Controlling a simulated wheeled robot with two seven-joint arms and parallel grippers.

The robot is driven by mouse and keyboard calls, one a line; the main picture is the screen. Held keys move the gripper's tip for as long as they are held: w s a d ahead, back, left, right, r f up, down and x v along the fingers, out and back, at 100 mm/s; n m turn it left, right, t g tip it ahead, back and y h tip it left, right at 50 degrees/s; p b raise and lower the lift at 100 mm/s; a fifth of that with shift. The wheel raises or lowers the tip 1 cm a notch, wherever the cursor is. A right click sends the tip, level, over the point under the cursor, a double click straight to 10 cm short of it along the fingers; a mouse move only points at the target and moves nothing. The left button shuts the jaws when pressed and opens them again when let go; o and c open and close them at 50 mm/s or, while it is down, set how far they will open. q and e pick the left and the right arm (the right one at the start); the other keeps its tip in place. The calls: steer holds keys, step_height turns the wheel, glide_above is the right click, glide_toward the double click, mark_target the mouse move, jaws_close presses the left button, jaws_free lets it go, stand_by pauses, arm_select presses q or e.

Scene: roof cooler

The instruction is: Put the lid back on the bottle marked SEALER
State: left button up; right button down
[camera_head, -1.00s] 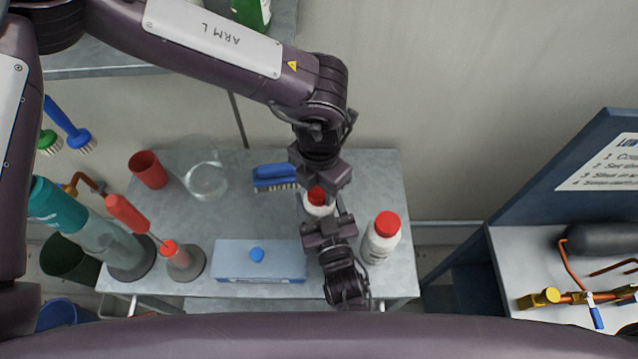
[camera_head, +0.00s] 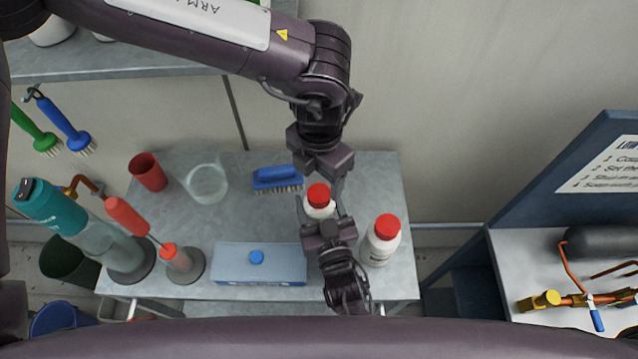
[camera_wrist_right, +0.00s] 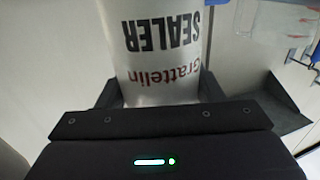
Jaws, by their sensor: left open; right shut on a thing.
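The white bottle (camera_head: 317,210) stands on the grey table with a red lid (camera_head: 318,190) on its top. In the right wrist view its label (camera_wrist_right: 165,55) reads SEALER, upside down. My right gripper (camera_head: 322,218) is shut on the bottle's body, a finger on each side. My left gripper (camera_head: 323,174) is open and empty, just above and behind the lid, apart from it. How tightly the lid sits cannot be told.
A second white bottle with a red lid (camera_head: 382,240) stands close on the right. A blue brush (camera_head: 276,178), a blue-grey box (camera_head: 261,264), a glass jar (camera_head: 206,184) and a red cup (camera_head: 148,171) are to the left. The table's middle left is clear.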

steer(key=shift+c, duration=1.5)
jaws_free()
arm_select(q)
step_height(320, 180, up, 7)
step_height(320, 180, down, 2)
steer(key=shift+f+b, duration=0.25)
steer(key=shift+b, duration=0.95)
arm_select(e)
steer(key=v, duration=0.7)
steer(key=shift+s+d, duration=0.15)
steer(key=shift+s, duration=0.2)
